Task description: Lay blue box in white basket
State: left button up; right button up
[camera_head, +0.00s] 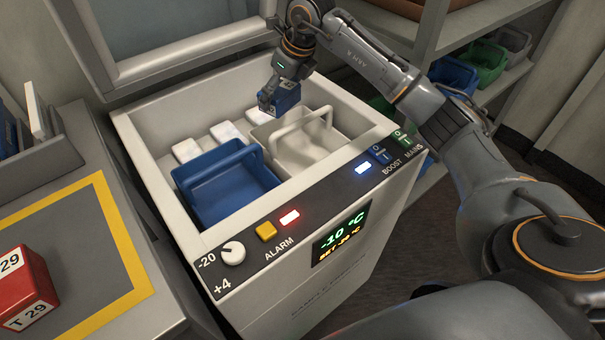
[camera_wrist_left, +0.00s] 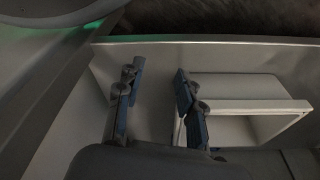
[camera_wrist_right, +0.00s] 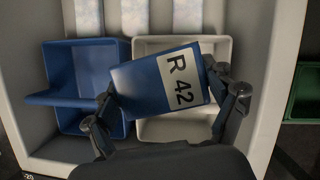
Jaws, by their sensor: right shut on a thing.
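The blue box (camera_head: 284,97) with a white "R 42" label is held in my right gripper (camera_head: 281,100), above the open freezer chest. In the right wrist view the blue box (camera_wrist_right: 165,82) sits tilted between both fingers. The white basket (camera_head: 313,148), with a raised handle, stands in the freezer below and slightly right of the box. In the right wrist view the white basket (camera_wrist_right: 200,125) is partly hidden behind the box. My left gripper (camera_wrist_left: 152,85) is open and empty in the left wrist view; the head view does not show it.
A blue basket (camera_head: 205,200) stands left of the white one in the freezer (camera_head: 145,160). Several white packs (camera_head: 222,131) lie behind the baskets. The raised lid (camera_head: 190,45) is at the back. A red box (camera_head: 22,290) sits on the left counter. Shelves with bins are at right.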

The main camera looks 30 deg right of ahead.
aim_at(286, 94)
jog(key=d+f+m, duration=0.1)
jog(key=w+d+f+m+h+b, duration=0.1)
jog(key=m, duration=0.1)
jog(key=shift+w+d, duration=0.1)
notch_tip(286, 94, down, 10)
jog(key=shift+r+b, duration=0.1)
jog(key=shift+b, duration=0.55)
pick_arm(q)
jog(key=w+r, duration=0.1)
jog(key=r, duration=0.1)
jog(key=w+r, duration=0.1)
jog(key=r, duration=0.1)
jog(key=shift+w+d, duration=0.2)
pick_arm(e)
jog(key=shift+d+t, duration=0.1)
jog(key=shift+t, duration=0.2)
pick_arm(q)
jog(key=shift+s+f, duration=0.1)
pick_arm(e)
jog(key=shift+f, duration=0.6)
jog(key=o, duration=1.1)
jog(key=shift+f, duration=0.1)
pick_arm(q)
jog(key=shift+w+r+t+b, duration=0.15)
jog(key=shift+w+r, duration=0.05)
jog(key=shift+r, duration=0.35)
jog(key=shift+w+r+t+b, duration=0.15)
jog(key=shift+r, duration=0.35)
jog(key=shift+f, duration=0.1)
